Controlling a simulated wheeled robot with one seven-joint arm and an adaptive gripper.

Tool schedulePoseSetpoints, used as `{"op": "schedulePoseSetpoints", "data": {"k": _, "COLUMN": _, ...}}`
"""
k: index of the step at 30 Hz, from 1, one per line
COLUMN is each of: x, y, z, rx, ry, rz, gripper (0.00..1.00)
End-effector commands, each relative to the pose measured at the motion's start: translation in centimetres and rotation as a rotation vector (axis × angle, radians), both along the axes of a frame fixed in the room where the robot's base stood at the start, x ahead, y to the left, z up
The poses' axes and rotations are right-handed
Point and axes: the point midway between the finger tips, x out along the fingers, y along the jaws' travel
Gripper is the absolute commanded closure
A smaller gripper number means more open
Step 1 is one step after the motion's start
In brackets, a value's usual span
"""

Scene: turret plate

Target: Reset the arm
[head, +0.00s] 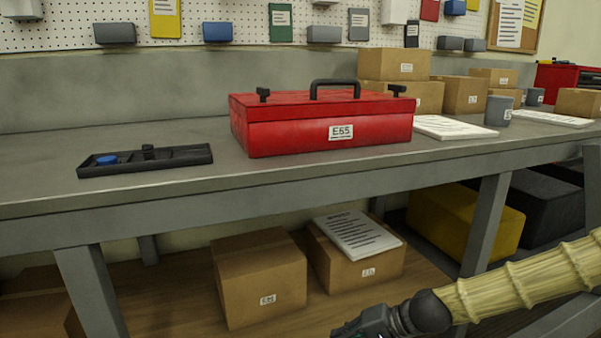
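My arm (525,278) enters from the right edge, low in the head view, in front of the workbench. Its yellowish ribbed sleeve leads to a dark wrist joint. My gripper (372,328) is at the bottom edge and mostly cut off, so its fingers do not show. It is below the bench top and apart from the things on it. On the bench stands a closed red toolbox (330,122) with a black handle and an E65 label. A black tray (145,160) to its left holds a blue round piece (106,159) and a small black knob-like piece (147,151).
Grey workbench (60,190) spans the view; its front edge and legs are near my arm. Cardboard boxes (262,280) stand on the lower shelf, with a yellow box (465,225) to the right. Papers (452,127), a grey cup (498,110) and more boxes (465,95) sit right of the toolbox.

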Motion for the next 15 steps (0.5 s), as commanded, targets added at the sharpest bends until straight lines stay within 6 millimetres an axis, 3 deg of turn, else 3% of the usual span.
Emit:
{"op": "schedulePoseSetpoints", "data": {"k": 1, "x": -1.3, "y": 0.3, "z": -2.5, "rx": -0.043, "ry": 0.027, "rz": 0.007, "gripper": 1.0}}
{"op": "schedulePoseSetpoints", "data": {"k": 6, "x": -5.3, "y": 0.1, "z": -9.8, "rx": -0.184, "ry": 0.097, "rz": 0.014, "gripper": 1.0}}
{"op": "schedulePoseSetpoints", "data": {"k": 15, "x": -13.4, "y": -2.4, "z": -20.1, "rx": -0.427, "ry": 0.174, "rz": 0.05, "gripper": 1.0}}
